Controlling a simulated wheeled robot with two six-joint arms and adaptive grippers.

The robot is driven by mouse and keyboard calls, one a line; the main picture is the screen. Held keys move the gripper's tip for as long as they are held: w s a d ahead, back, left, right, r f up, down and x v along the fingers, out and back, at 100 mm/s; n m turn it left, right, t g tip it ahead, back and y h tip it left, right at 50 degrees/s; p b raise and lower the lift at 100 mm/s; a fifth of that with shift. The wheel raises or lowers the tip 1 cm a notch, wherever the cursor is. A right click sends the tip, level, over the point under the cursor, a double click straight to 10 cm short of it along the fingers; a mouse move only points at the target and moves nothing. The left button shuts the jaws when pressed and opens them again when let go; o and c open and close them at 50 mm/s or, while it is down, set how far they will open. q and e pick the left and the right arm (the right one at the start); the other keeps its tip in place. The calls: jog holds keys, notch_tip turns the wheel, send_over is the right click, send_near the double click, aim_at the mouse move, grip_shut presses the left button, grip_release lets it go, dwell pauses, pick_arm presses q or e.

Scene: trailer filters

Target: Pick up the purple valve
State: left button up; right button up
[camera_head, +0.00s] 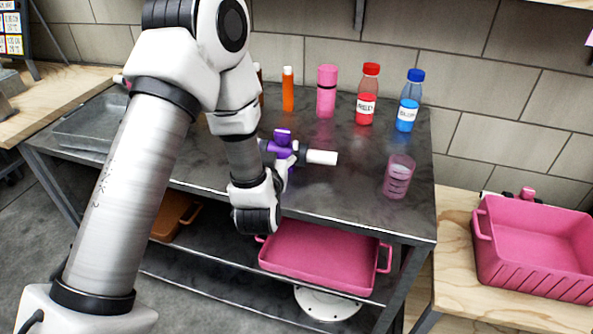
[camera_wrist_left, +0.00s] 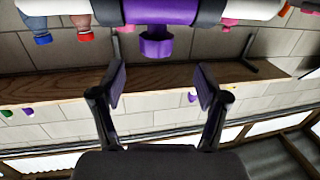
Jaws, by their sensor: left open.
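The purple valve (camera_head: 284,146) is on the dark metal table, with a white pipe end (camera_head: 322,157) sticking out to the right. My left arm's wrist is just in front of it and covers its lower left part. In the left wrist view the valve (camera_wrist_left: 160,14) spans the top edge, its purple knob (camera_wrist_left: 157,45) pointing down in the picture. My left gripper (camera_wrist_left: 160,85) is open, with nothing between its fingers. The valve shows above the fingertips, not between them. In the head view the fingers are mostly hidden. My right gripper is not in view.
An orange bottle (camera_head: 288,90), a pink bottle (camera_head: 326,92), a red bottle (camera_head: 367,95) and a blue bottle (camera_head: 409,102) line the table's back. A pink cup (camera_head: 398,177) stands at right. A metal tray (camera_head: 90,122) is at left, a pink tray (camera_head: 385,258) on the lower shelf.

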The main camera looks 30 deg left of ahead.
aim_at(281, 137)
pick_arm(q)
jog(key=x, duration=0.4)
jog(key=p+x, duration=0.1)
jog(key=x, duration=0.1)
jog(key=shift+w+d, duration=0.15)
jog(key=shift+w, duration=0.45)
grip_shut()
